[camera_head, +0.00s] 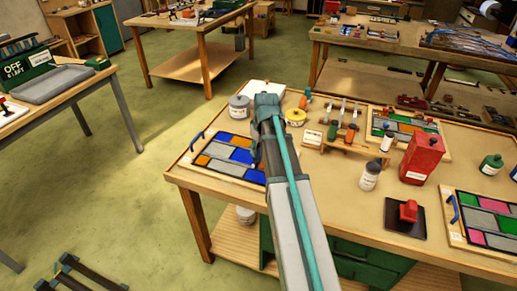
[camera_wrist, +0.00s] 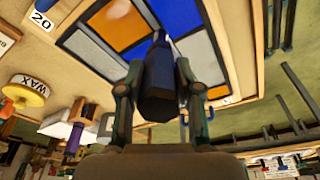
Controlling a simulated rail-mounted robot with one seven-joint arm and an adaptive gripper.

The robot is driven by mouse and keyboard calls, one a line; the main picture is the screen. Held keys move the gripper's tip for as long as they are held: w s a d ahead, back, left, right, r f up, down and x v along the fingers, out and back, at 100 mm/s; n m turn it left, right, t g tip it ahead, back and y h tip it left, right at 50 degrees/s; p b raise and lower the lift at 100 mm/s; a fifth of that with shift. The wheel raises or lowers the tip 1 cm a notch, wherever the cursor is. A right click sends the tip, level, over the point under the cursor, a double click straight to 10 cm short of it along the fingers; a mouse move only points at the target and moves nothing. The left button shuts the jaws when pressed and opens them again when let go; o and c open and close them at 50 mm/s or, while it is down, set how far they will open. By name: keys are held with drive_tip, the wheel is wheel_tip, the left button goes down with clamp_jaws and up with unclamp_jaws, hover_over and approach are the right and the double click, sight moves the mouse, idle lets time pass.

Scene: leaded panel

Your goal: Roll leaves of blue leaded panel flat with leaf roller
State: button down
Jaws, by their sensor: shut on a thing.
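The blue leaded panel (camera_head: 222,154) lies at the left end of the workbench in the head view, with blue, orange and pale grey panes between dark leads. It also shows in the wrist view (camera_wrist: 124,32), upside down to the head view. My gripper (camera_wrist: 160,88) is shut on a dark blue tool handle (camera_wrist: 160,98), which appears to be the leaf roller. The tool's far end is over the panel near a blue pane; I cannot tell whether it touches.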

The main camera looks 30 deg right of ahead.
drive_tip(key=shift+w+a, duration=0.1)
drive_tip(key=shift+w+a, duration=0.6)
drive_tip(key=shift+w, duration=0.15)
idle(0.3)
drive_tip(key=shift+w+a, duration=0.65)
drive_tip(key=shift+w, duration=0.05)
drive_tip(key=shift+w+a+p, duration=0.35)
drive_tip(key=shift+w+a, duration=0.3)
drive_tip(key=shift+w, duration=0.2)
idle(0.3)
drive_tip(key=shift+w+a, duration=0.65)
drive_tip(key=shift+w, duration=0.1)
